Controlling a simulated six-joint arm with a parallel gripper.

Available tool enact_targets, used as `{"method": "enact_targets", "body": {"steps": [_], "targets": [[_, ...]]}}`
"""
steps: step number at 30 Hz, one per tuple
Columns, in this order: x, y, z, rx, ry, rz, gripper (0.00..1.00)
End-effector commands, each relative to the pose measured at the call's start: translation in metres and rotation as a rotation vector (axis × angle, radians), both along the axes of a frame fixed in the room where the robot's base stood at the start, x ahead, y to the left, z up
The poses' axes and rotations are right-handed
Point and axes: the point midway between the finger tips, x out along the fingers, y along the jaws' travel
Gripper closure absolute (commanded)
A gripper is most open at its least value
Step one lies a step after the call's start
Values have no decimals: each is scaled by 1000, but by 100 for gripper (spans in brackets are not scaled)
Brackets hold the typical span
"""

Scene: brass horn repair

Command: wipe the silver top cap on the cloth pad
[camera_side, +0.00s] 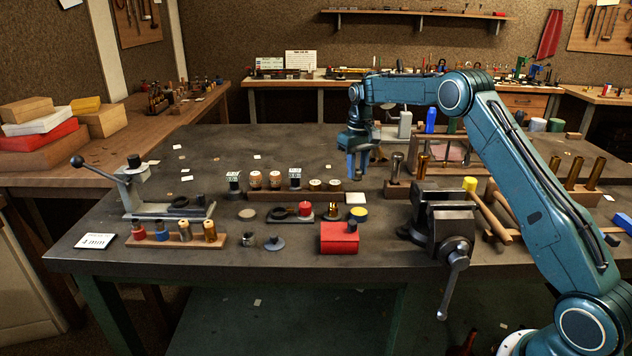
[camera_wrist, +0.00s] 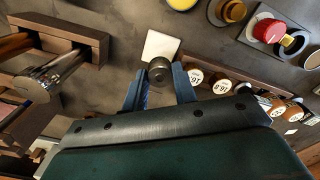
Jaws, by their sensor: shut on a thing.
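My gripper (camera_side: 357,172) is shut on a small round knurled cap, and its fingers point down. In the wrist view the cap (camera_wrist: 159,70) looks dark grey and sits between the two blue fingers (camera_wrist: 160,78). The pale square cloth pad (camera_side: 355,198) lies on the bench just in front of my gripper in the side view. In the wrist view the cap overlaps the near edge of the pad (camera_wrist: 161,45). The cap appears above the bench, apart from the pad. In the side view the cap is too small to make out.
A wooden rack with labelled round parts (camera_side: 295,184) stands left of the pad. A rack with metal tubes (camera_side: 397,180) stands close on the right. A yellow-topped tin (camera_side: 359,215), red box (camera_side: 339,238) and vise (camera_side: 440,215) are nearer. The bench's back left is mostly clear.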

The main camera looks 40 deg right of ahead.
Motion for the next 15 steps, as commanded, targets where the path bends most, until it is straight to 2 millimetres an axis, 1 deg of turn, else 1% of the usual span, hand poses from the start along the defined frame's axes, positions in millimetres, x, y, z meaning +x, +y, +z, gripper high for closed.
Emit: {"method": "enact_targets", "body": {"steps": [8,15], "targets": [[0,0,-5,0,1,1,96],[0,0,-19,0,1,1,96]]}}
